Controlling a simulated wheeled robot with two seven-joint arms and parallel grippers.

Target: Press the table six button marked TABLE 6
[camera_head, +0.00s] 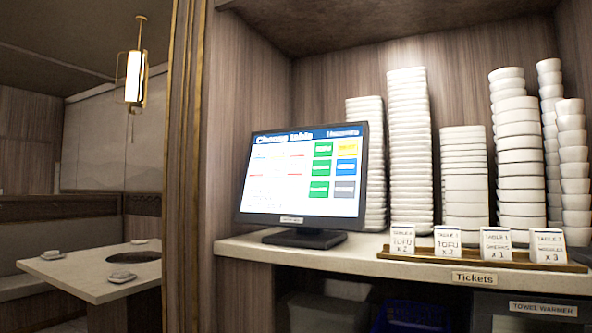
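A touchscreen monitor (303,175) stands on the counter on a black base, its screen lit and facing me. Its header seems to read "Choose table". The right part of the screen shows a block of coloured buttons, green (321,168), yellow, blue and grey. The left part shows small red and pale areas. The button labels are too small to read, so I cannot tell which one is marked TABLE 6. Neither of my grippers shows in the head view.
The counter (370,255) holds tall stacks of white bowls (408,150) behind and right of the monitor. Several ticket cards (447,241) stand in a wooden holder at the counter's front edge. A wooden post (184,170) is left of it. A dining table (85,272) stands further left.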

